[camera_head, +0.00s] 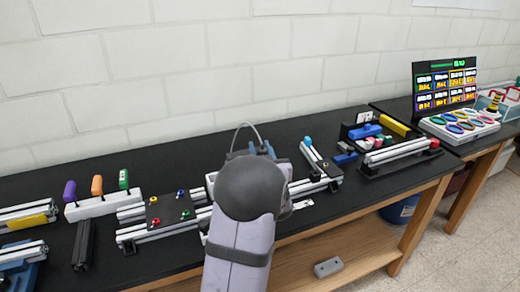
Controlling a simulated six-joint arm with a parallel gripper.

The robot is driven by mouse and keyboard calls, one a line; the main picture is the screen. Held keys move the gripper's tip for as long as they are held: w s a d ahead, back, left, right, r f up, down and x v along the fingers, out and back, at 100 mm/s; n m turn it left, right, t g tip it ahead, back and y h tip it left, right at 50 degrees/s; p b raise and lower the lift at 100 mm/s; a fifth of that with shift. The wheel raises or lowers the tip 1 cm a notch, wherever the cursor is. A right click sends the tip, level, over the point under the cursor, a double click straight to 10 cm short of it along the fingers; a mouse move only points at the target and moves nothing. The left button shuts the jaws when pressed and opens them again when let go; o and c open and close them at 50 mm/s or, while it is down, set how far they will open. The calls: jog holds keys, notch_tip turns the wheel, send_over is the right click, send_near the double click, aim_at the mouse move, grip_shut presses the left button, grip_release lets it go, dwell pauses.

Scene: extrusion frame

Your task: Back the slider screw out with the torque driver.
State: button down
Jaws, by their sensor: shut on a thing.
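My arm's dark round joint and pale link fill the lower middle and hide my gripper, its fingertips and anything in them. A small blue-grey part and a thin cable show just above that joint. A white rack (100,207) at the left holds handled tools upright: purple (70,191), orange (97,185) and green (123,179). I cannot tell which tool is the torque driver. The extrusion frame (160,230) runs behind my arm. A short rail (318,160) with a blue knob (308,140) stands right of my arm. No slider screw can be made out.
A dark plate (170,208) with several coloured knobs sits on the frame at left. A black tray (375,170) of parts is at right. Beyond it stand a lit display (444,85) and a board of coloured rings (460,124). A block (328,267) lies on the lower shelf.

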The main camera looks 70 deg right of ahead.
jog(key=shift+a+f+b, duration=0.2)
jog(key=shift+f+b, duration=0.25)
jog(key=shift+f, duration=0.05)
dwell(0.9)
jog(key=shift+r, duration=0.15)
dwell(0.5)
jog(key=shift+d+r+p, duration=0.2)
jog(key=shift+r+p, duration=0.55)
jog(key=shift+r, duration=1)
notch_tip(320, 180, up, 3)
jog(key=shift+p, duration=1.1)
jog(key=shift+w, duration=0.15)
